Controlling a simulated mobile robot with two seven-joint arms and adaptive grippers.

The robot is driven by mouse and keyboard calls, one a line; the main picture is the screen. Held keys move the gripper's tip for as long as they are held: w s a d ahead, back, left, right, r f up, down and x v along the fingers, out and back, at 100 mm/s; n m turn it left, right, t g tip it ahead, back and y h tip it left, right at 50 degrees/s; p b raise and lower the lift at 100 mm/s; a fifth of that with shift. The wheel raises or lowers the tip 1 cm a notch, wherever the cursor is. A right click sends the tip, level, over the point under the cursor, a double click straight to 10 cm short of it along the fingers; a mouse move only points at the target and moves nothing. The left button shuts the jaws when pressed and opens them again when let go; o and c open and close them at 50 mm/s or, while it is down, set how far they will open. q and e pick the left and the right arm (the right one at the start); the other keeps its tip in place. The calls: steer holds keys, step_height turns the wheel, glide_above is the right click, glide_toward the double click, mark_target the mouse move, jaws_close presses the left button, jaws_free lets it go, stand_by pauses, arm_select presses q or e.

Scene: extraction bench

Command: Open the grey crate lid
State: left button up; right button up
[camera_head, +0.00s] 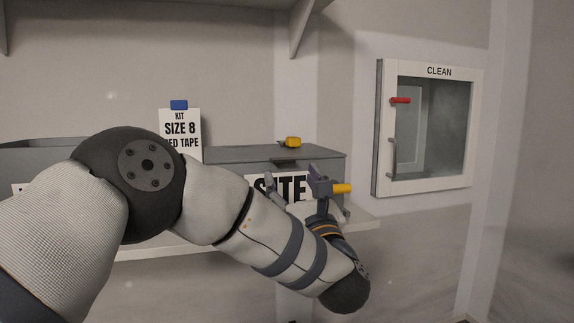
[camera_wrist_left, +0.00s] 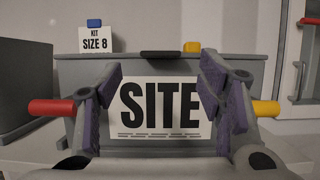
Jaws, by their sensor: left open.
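The grey crate (camera_head: 325,160) stands on a shelf against the wall, with a white SITE label on its front. Its grey lid (camera_head: 235,154) lies flat and shut on top. A dark tab (camera_wrist_left: 171,54) sits at the middle of the lid's front edge in the left wrist view. My left gripper (camera_head: 293,185) is open and empty in front of the crate, its fingers spread either side of the label. It also shows in the left wrist view (camera_wrist_left: 160,68), with the tab above and between the fingertips. The arm hides part of the crate's front. My right gripper is not in view.
A yellow object (camera_head: 291,142) lies on the lid. A SIZE 8 card (camera_head: 180,130) with a blue clip stands to its left. Another grey crate (camera_wrist_left: 22,85) is at the left. A CLEAN wall cabinet (camera_head: 428,130) hangs right. A shelf bracket (camera_head: 300,25) is overhead.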

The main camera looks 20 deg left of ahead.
arm_select(q)
steer(key=x, duration=0.6)
steer(key=shift+f, duration=0.1)
